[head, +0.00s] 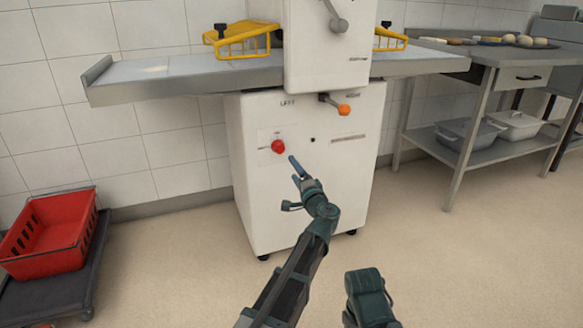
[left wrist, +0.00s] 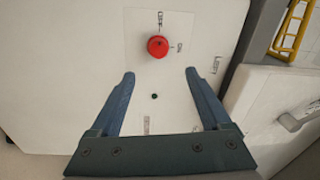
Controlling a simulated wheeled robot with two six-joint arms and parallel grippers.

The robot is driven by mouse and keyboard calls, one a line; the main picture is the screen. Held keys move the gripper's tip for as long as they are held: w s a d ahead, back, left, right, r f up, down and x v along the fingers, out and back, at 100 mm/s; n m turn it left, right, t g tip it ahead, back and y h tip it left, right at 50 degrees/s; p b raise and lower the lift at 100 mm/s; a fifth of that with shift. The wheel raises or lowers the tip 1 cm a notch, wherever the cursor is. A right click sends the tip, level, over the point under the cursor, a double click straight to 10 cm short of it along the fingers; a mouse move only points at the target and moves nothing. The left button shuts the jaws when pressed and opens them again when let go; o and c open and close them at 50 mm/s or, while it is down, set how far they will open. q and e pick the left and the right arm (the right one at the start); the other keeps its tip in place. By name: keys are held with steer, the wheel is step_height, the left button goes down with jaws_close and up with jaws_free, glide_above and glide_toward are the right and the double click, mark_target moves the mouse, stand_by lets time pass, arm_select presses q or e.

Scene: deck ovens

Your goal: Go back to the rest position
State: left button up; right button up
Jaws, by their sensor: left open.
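My left gripper (head: 294,168) is in front of the white machine (head: 300,205), just right of and below its red knob (head: 278,146). In the left wrist view, the two blue fingers of my left gripper (left wrist: 159,76) are spread wide with nothing between them. The red knob (left wrist: 157,46) lies beyond the fingertips there, and the gripper looks apart from it. A dark green part of my right arm shows at the bottom of the head view, but no fingers of the right gripper are visible.
The machine has an orange-tipped lever (head: 343,109) and a belt table (head: 150,78) with yellow guards (head: 240,40). A red crate (head: 50,235) on a dark dolly stands at left. A steel table (head: 470,52) stands at right. The floor in front is clear.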

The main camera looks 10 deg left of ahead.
arm_select(q)
steer(key=shift+s+d, duration=0.1)
steer(key=s+f+n+g+h+p, duration=0.1)
steer(key=s+f+n+g+p, duration=0.25)
steer(key=s, duration=0.45)
steer(key=s+f+n+g+h+p, duration=0.1)
steer(key=s+f+n+g+p, duration=0.1)
steer(key=s+g+p, duration=0.45)
steer(key=s+d+f+g+h+p, duration=0.1)
steer(key=s+d+g+h+p, duration=0.1)
steer(key=s+d, duration=0.35)
steer(key=s+d+f+g+h+p, duration=0.1)
steer(key=s+d+g+h, duration=0.15)
steer(key=s, duration=0.65)
steer(key=s+d+f+g+h+p, duration=0.1)
steer(key=s+d+h+p, duration=0.2)
steer(key=s, duration=0.5)
step_height(320, 180, up, 38)
steer(key=d+p, duration=0.1)
steer(key=p, duration=3.5)
steer(key=shift+d+f+p, duration=0.2)
steer(key=shift+p, duration=0.2)
steer(key=shift+g, duration=0.25)
steer(key=shift+c, duration=0.3)
